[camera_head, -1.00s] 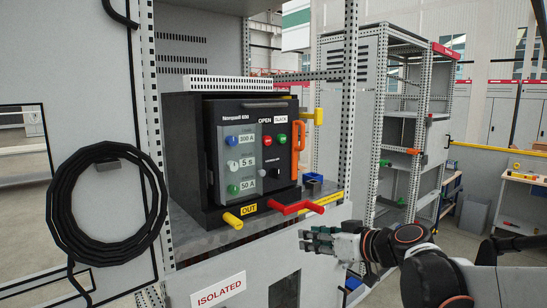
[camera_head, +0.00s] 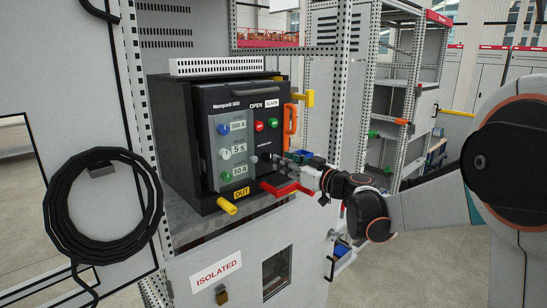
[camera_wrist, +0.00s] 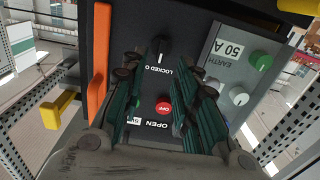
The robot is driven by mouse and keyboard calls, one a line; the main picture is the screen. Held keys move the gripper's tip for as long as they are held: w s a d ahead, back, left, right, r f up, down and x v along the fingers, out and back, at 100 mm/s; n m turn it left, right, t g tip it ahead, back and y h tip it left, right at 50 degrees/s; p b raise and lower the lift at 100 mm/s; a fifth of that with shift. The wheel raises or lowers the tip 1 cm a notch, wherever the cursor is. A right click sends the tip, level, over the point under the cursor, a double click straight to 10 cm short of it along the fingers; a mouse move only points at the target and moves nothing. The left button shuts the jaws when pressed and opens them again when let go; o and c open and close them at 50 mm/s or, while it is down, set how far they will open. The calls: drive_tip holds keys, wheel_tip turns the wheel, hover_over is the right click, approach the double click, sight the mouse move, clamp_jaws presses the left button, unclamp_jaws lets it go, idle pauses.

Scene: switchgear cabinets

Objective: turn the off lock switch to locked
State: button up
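The off lock switch (camera_wrist: 160,48) is a black knob on the dark breaker front, with the word LOCKED beside it in the wrist view. Its pointer lies roughly along the picture's vertical there. My gripper (camera_wrist: 161,58) faces the panel, its two green-padded fingers apart with the tips close to either side of the knob. I cannot tell whether they touch it. In the head view my gripper (camera_head: 286,157) is at the lower right of the breaker front (camera_head: 206,140) and mostly hides the knob.
A red OFF button (camera_wrist: 163,107) shows between the fingers. An orange handle (camera_head: 290,125) stands at the breaker's right edge. A red crank handle (camera_head: 283,188) sticks out just below my gripper, and a yellow rod (camera_head: 227,206) lower left. Free floor lies right of the cabinet.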

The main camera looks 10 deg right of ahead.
sight(267, 157)
drive_tip(key=x, duration=0.5)
drive_tip(key=shift+w+a, duration=0.2)
drive_tip(key=shift+w, duration=0.1)
drive_tip(key=shift+c, duration=0.3)
clamp_jaws()
